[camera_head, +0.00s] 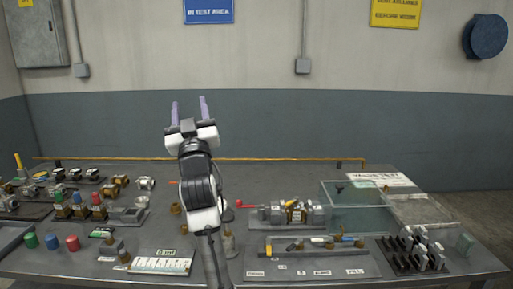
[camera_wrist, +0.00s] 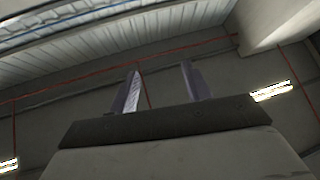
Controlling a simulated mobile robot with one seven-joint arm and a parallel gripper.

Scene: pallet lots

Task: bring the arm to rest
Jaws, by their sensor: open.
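My gripper (camera_head: 189,111) is raised above the workbench (camera_head: 230,262), in front of the wall, with its two purple fingers pointing up. The fingers are apart with nothing between them. In the wrist view my gripper (camera_wrist: 160,88) shows the same two fingers spread and empty, against the ceiling and upper walls. My arm stands upright from the bench's front and hides part of the bench middle.
Left on the bench are several coloured fittings, with a green cylinder (camera_head: 31,240) and a red cylinder (camera_head: 72,243) near the front. A vise-like fixture (camera_head: 290,213), a clear box (camera_head: 357,205) and a grey block rack (camera_head: 412,250) stand right. Air around my gripper is clear.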

